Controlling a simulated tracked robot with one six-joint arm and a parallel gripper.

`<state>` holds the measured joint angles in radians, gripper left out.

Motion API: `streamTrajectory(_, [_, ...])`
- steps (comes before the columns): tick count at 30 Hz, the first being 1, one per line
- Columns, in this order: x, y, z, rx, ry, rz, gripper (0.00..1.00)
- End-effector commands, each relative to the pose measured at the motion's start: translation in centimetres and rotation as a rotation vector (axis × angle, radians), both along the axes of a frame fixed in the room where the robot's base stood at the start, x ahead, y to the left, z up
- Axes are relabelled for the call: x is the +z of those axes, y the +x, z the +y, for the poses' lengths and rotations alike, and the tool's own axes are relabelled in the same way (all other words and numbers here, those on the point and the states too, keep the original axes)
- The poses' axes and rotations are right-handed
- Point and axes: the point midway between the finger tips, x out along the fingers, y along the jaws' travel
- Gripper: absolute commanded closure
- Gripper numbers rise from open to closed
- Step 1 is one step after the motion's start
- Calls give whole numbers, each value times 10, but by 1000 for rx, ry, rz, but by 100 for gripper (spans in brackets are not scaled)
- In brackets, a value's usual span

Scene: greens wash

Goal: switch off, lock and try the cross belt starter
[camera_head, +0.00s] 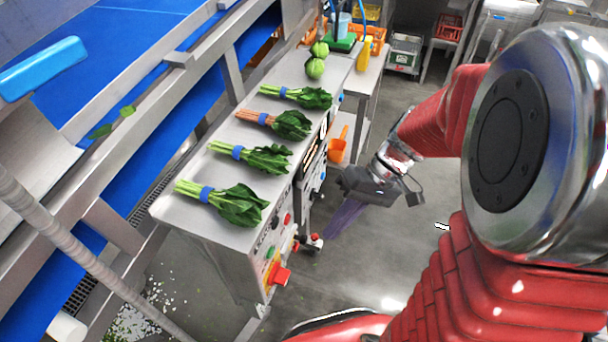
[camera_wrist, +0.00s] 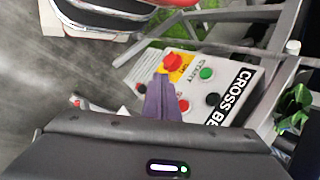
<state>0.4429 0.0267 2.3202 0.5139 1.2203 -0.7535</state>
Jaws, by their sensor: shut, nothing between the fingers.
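The cross belt starter is a pale panel in the wrist view (camera_wrist: 192,62), marked "CROSS BE…", the rest cut off. It has a red switch knob (camera_wrist: 173,62) on a yellow plate, a green button (camera_wrist: 206,73) and a dark knob (camera_wrist: 213,100). In the head view the red knob (camera_head: 281,275) is low on the table's front end. My gripper (camera_head: 335,229) is shut and empty, its purple fingers pointing down to the right of the panel. In the wrist view the fingertips (camera_wrist: 162,78) overlap the panel's near part; I cannot tell whether they touch it.
Several bunches of greens (camera_head: 240,203) lie on the steel table (camera_head: 225,235) above the panel. An orange scoop (camera_head: 338,146) hangs farther back. The floor (camera_head: 400,240) right of the table is mostly clear.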

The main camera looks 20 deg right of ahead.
Motion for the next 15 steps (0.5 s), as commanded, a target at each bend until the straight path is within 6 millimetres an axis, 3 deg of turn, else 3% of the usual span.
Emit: streamTrajectory(15, [-48, 26, -27, -102, 419, -24, 100])
